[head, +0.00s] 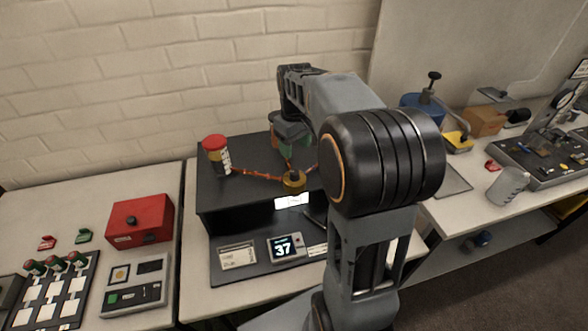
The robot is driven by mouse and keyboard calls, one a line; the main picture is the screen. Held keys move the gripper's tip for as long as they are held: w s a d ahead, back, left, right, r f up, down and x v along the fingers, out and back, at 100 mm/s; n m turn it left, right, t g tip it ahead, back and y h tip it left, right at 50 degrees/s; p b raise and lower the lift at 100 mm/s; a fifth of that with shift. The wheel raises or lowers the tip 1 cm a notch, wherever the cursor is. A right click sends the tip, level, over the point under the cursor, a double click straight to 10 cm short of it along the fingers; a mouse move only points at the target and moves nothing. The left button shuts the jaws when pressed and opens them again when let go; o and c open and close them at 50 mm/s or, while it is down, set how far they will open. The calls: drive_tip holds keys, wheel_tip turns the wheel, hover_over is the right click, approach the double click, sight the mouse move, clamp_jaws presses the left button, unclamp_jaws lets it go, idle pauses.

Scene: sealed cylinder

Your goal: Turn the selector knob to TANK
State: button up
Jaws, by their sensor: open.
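A dark bench unit (237,202) with a black top stands in the middle. A small round brass-coloured fitting (293,181) sits near its front edge, and may be the selector knob; no TANK lettering is readable. A second hose goes right, behind my arm. My gripper (289,150) is over the back of the unit, behind the fitting in this view. It is open; its fingertips are small and partly hidden. A greenish shape shows there, unclear.
A red box (139,221) and button panels stand left. A blue container (422,108) and a grey cup (508,186) stand right. My arm hides the unit's right side.

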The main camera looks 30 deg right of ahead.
sight(295, 172)
wheel_tip(295, 172, down, 10)
drive_tip(key=shift+r+p, duration=0.2)
drive_tip(key=shift+p, duration=0.15)
drive_tip(key=shift+a, duration=0.1)
drive_tip(key=c, duration=0.9)
drive_tip(key=shift+m, duration=0.3)
drive_tip(key=m, duration=0.5)
drive_tip(key=shift+m+b, duration=0.3)
drive_tip(key=shift+b, duration=0.1)
drive_tip(key=m, duration=0.5)
drive_tip(key=shift+m, duration=0.4)
